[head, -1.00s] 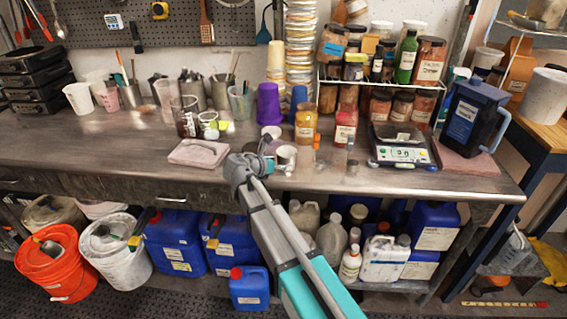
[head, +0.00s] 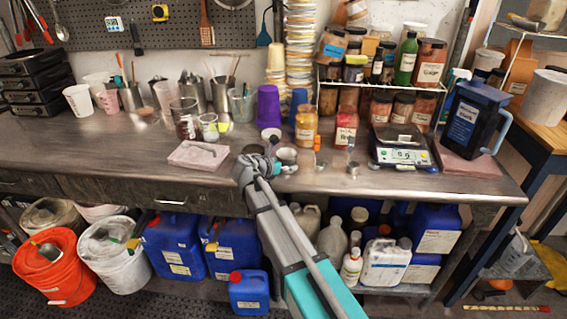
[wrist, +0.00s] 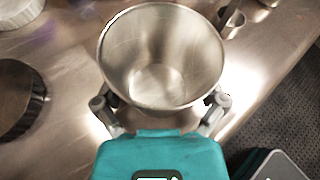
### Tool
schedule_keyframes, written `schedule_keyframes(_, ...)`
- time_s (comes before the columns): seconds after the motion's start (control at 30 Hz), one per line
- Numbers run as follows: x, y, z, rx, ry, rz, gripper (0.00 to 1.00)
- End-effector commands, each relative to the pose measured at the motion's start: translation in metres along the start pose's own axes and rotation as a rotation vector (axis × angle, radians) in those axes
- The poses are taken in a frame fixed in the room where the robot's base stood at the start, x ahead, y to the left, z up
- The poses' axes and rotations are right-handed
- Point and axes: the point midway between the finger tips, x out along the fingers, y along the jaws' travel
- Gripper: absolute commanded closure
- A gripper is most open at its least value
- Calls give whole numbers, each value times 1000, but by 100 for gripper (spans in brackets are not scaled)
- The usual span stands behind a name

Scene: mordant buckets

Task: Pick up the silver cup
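The silver cup (wrist: 162,55) stands upright and looks empty, large in the wrist view. In the head view, a small cup (head: 287,156) near the front edge of the bench, just right of my gripper, appears to be the same one. My gripper (wrist: 160,103) is open, with one finger on each side of the cup's near part. The fingertips are partly hidden by the cup, and I cannot tell whether they touch it. In the head view my gripper (head: 278,154) reaches to the cup from the left.
A dark round dish (head: 253,150) lies close behind my gripper. A pink slab (head: 198,155) is to the left, a digital scale (head: 400,147) to the right. A small metal cup (wrist: 231,22) stands beyond the silver cup. Jars and a purple cup (head: 268,106) stand behind.

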Motion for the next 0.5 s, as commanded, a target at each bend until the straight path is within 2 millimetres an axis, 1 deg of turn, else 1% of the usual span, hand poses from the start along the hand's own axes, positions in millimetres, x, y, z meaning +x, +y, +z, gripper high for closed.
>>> schedule_keyframes(0.03,0,0,0,0,0,0,30)
schedule_keyframes(0.1,0,0,0,0,0,0,43)
schedule_keyframes(0.2,0,0,0,0,0,0,60)
schedule_keyframes(0.5,0,0,1,0,0,0,60)
